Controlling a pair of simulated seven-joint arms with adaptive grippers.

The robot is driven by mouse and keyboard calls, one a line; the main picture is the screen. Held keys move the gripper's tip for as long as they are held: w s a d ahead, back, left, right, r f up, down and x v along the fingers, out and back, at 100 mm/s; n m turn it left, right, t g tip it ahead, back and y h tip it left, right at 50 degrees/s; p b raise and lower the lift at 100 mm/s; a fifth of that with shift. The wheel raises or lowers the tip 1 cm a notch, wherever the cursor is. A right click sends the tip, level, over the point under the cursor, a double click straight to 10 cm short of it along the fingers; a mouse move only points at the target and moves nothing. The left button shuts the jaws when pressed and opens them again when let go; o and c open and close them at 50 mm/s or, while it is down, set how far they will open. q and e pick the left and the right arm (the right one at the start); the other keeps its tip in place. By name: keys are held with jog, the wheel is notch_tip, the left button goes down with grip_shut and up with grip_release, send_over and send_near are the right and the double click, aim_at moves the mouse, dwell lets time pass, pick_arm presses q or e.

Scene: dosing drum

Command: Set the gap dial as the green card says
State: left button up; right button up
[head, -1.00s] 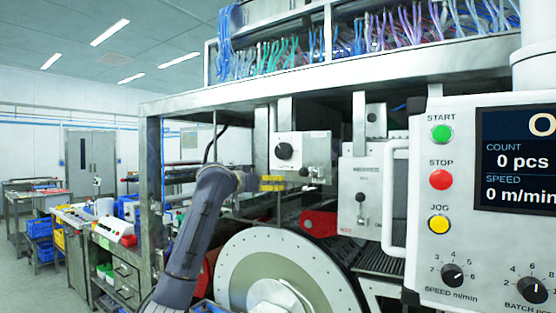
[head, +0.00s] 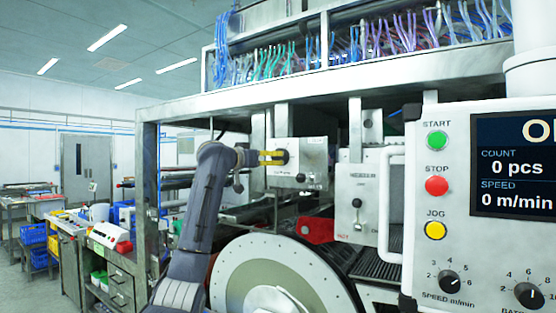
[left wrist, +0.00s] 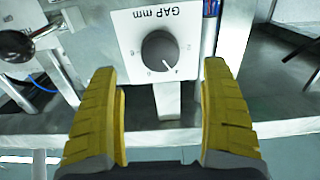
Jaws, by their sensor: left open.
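The gap dial (left wrist: 160,51) is a dark round knob on a white box (left wrist: 128,38) marked "GAP mm", upside down in the left wrist view. A pale mark shows at its lower right; the scale figures are too small to read. In the head view the white box (head: 312,158) hangs under the frame, and the yellow fingers largely cover the dial. My left gripper (left wrist: 160,70) is open, with one yellow finger on each side below the dial, apart from it. It also shows in the head view (head: 279,157). I cannot identify the green card for certain.
A lever box (head: 359,205) hangs right of the dial box. The control panel (head: 455,225) with START, STOP and JOG buttons stands at the right. A big pale drum (head: 240,285) lies below. A bench with a red and white box (head: 110,237) is at the left.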

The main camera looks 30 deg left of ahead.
aim_at(278, 158)
pick_arm(q)
jog(key=shift+w, duration=4.05)
jog(key=c, duration=1.3)
